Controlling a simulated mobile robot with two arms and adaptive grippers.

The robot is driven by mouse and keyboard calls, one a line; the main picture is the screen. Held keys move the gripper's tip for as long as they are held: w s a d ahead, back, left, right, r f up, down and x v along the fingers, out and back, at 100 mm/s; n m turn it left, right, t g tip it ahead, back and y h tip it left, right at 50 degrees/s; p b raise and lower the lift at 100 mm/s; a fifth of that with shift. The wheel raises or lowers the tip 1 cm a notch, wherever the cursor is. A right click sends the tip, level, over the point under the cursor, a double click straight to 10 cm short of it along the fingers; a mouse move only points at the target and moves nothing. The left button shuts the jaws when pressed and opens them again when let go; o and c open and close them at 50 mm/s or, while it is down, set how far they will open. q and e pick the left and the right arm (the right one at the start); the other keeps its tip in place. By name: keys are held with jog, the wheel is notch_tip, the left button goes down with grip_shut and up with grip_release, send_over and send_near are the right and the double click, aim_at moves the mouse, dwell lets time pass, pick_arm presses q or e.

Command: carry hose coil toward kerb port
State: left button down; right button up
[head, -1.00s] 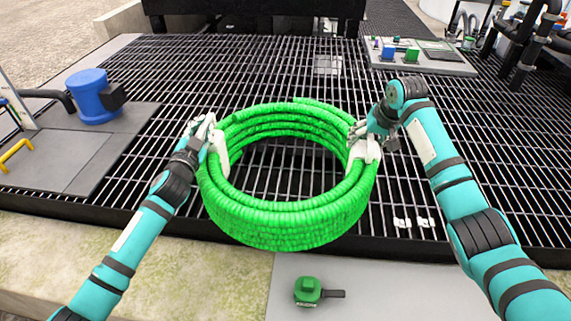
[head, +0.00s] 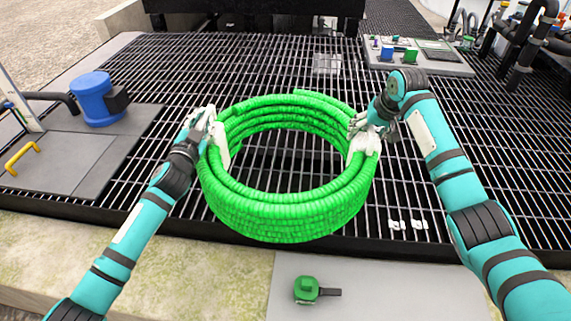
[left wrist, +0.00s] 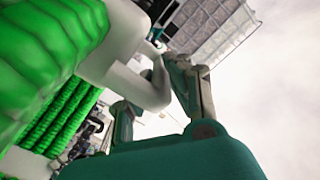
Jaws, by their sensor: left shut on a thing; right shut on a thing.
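A bright green hose coil (head: 285,215) is held up in the middle of the head view, over the dark grating. My left gripper (head: 217,140) is shut on the coil's left side. My right gripper (head: 362,142) is shut on its right side.
Dark metal grating (head: 100,185) spreads under and around the coil. A blue cylinder (head: 95,98) and a yellow handle (head: 20,157) stand at the left. A grey panel with blue and green blocks (head: 440,65) is at the back right. The pale kerb (head: 150,255) runs along the front.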

pick_arm(q)
jog(key=shift+w+a+r, duration=0.1)
jog(key=shift+a, duration=0.15)
pick_arm(e)
jog(key=shift+d, duration=0.15)
jog(key=shift+s, duration=0.1)
